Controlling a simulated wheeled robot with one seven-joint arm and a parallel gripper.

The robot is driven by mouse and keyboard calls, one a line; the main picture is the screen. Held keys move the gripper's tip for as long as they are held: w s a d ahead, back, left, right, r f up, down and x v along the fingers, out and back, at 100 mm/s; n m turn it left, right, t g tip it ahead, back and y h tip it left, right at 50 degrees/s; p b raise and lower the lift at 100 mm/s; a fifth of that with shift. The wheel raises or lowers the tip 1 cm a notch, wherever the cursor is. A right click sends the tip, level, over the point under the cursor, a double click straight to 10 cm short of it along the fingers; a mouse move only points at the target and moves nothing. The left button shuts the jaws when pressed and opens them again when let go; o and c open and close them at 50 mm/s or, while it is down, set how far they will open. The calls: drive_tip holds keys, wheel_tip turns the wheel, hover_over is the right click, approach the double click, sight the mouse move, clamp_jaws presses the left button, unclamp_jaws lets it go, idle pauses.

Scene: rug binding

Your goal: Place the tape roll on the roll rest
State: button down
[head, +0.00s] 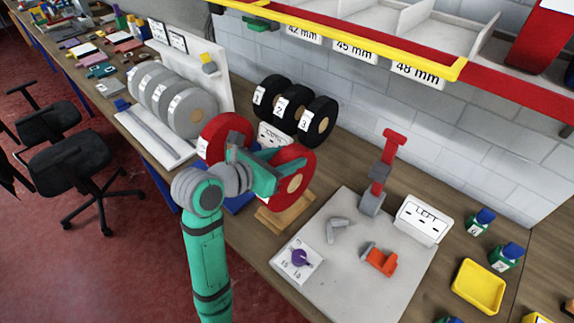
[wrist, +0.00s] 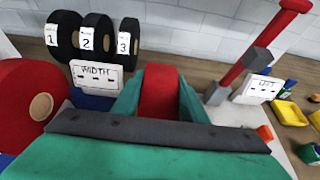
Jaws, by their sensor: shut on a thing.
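My gripper (head: 275,172) is shut on a red tape roll (head: 294,180) with a tan core. The held roll stands upright between the fingers, and its red edge shows in the wrist view (wrist: 161,88). A wooden stand (head: 285,212), which looks like the roll rest, is directly below the held roll. I cannot tell whether the roll touches it. A second red roll (head: 222,132) stands to the left behind my arm; it also shows at the left of the wrist view (wrist: 25,105). The roll rest is hidden in the wrist view.
Three numbered black rolls (head: 292,108) stand at the back by the wall. A WIDTH sign (wrist: 95,75) is in front of them. Grey rolls (head: 175,100) are on a white rack at left. A grey board (head: 340,270) with a red-handled tool (head: 381,165) lies at right.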

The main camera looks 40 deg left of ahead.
drive_tip(key=shift+f, duration=1.55)
drive_tip(key=c, duration=1.1)
unclamp_jaws()
drive_tip(key=v, duration=1.2)
drive_tip(key=shift+s, duration=0.1)
